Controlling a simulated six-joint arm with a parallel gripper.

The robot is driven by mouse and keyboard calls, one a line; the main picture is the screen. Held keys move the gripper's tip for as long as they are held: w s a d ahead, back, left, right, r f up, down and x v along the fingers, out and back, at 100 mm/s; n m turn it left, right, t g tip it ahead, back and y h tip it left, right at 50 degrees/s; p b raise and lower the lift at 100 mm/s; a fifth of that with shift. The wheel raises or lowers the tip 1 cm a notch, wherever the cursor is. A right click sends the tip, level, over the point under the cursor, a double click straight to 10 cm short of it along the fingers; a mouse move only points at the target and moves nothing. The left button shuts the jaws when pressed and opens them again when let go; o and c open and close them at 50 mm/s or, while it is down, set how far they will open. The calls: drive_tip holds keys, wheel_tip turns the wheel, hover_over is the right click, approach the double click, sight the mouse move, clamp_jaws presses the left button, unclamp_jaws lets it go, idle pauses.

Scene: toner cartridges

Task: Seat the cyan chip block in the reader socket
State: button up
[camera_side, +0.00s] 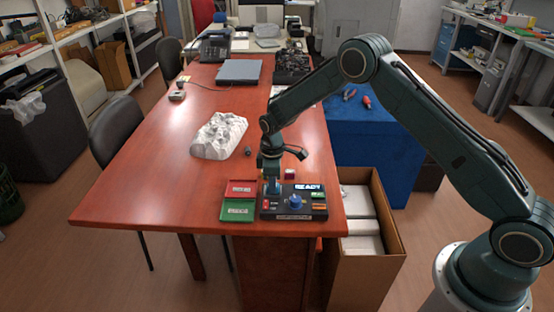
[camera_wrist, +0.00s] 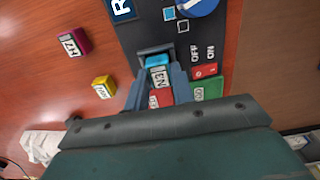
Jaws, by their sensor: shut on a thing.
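The cyan chip block (camera_wrist: 157,62), with a white label, is between the fingers of my gripper (camera_wrist: 160,80) in the wrist view. My gripper is shut on it. The block is at the dark-rimmed reader socket (camera_wrist: 153,49); I cannot tell how deep it sits. In the side view my gripper (camera_side: 272,186) points down over the left part of the black reader (camera_side: 295,213), and hides the block and the socket. The reader has a lit READY display (camera_side: 308,187) and a blue knob (camera_side: 296,201).
A magenta block (camera_wrist: 73,41) and a yellow block (camera_wrist: 103,87) lie on the table beside the reader. A red tray (camera_side: 242,188) and a green tray (camera_side: 238,210) are left of the reader. The left tabletop is clear.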

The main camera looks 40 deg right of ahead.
drive_tip(key=shift+f, duration=0.2)
idle(0.5)
drive_tip(key=o, duration=1)
drive_tip(key=shift+o, duration=0.2)
drive_tip(key=shift+r, duration=0.1)
drive_tip(key=shift+r, duration=2.25)
drive_tip(key=shift+r, duration=0.15)
